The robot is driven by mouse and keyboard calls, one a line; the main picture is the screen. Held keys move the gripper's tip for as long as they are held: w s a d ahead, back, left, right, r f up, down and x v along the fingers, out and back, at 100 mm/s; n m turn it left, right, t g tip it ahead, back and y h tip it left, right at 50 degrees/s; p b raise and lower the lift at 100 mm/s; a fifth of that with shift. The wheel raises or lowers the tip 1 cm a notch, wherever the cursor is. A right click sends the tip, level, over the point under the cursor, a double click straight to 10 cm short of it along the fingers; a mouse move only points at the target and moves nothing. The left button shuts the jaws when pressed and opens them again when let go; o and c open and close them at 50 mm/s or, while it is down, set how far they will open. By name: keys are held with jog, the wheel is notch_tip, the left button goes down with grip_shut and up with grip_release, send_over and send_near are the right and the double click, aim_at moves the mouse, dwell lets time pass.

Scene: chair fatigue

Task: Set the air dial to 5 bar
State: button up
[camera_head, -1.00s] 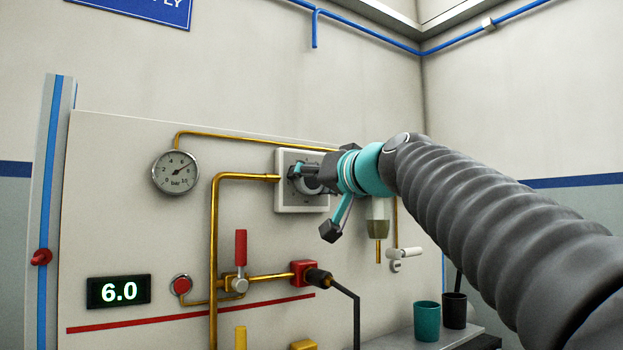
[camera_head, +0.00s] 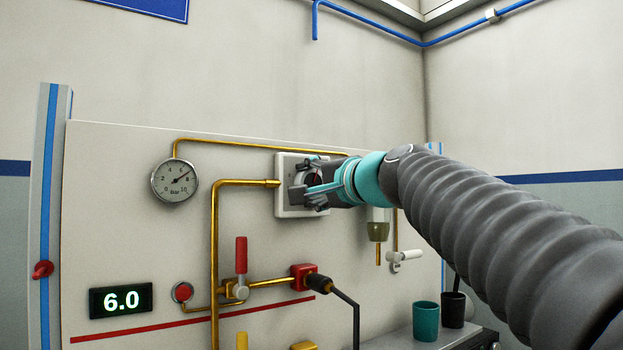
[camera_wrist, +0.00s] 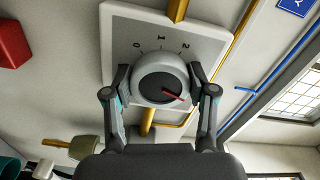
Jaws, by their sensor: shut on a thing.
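The air dial is a round grey knob (camera_wrist: 158,78) with a dark face and a red pointer mark, on a white square plate (camera_head: 283,207). In the wrist view, 0, 1 and 2 show on the plate (camera_wrist: 125,30) around the knob; the other numbers are hidden. My gripper (camera_wrist: 160,95) has one finger on each side of the knob and is shut on it. In the head view, my gripper (camera_head: 310,185) covers most of the knob. The green digital display (camera_head: 121,300) reads 6.0. The round bar gauge (camera_head: 175,181) has its needle pointing up and right.
Brass pipes (camera_head: 214,250) run beside and above the dial plate. Below are a red-handled valve (camera_head: 241,255), a red button (camera_head: 183,292) and a black plug with cable (camera_head: 320,283). Cups (camera_head: 426,321) stand on a ledge at lower right.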

jog(key=shift+r+m+p, duration=0.1)
jog(key=shift+m+p, duration=0.4)
jog(key=shift+m, duration=0.8)
jog(key=o, duration=1.2)
jog(key=shift+c, duration=0.2)
jog(key=v, duration=1.2)
